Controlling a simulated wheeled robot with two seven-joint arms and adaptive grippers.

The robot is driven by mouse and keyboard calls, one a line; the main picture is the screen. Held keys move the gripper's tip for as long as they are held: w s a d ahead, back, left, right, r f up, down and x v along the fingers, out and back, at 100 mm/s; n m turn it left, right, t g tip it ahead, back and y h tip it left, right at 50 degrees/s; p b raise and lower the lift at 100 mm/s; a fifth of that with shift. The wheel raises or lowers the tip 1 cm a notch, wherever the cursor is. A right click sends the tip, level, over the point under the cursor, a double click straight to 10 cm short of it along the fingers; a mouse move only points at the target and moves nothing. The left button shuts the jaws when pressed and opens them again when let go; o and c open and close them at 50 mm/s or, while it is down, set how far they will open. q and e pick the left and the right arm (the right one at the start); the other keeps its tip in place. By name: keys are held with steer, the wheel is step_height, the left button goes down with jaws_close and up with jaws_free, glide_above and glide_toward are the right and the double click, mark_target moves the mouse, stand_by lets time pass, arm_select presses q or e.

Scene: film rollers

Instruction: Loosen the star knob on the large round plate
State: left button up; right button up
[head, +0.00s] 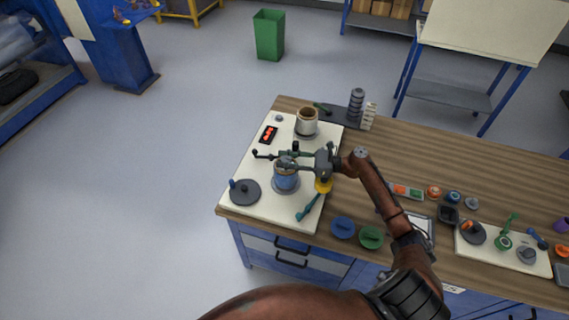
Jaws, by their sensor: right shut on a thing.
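My right gripper (288,164) comes in from the right and is shut at the top of a blue roller (286,182). The roller stands upright on a round grey base on the white board (270,207). The jaws cover the roller's top, so the exact grip is hidden. A large dark round plate (246,193) lies at the board's front left, apart from the gripper, with a small blue upright knob or lever (232,184) near its left edge. A star shape cannot be made out at this size. My left gripper is out of view.
A white and brown roller (307,122) stands behind the gripper. A black block with red marks (268,135), dark green rods and a teal handle (309,207) lie on the board. Blue (342,227) and green (371,238) discs lie on the table. The board's front edge is mostly clear.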

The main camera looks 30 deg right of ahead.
steer(key=shift+n+g+y+b, duration=0.45)
steer(key=shift+n+g+y, duration=0.05)
steer(key=shift+g, duration=0.2)
steer(key=o, duration=1.2)
steer(key=shift+s+d, duration=0.1)
steer(key=v, duration=1.1)
steer(key=shift+s+d, duration=0.2)
steer(key=shift+d, duration=0.1)
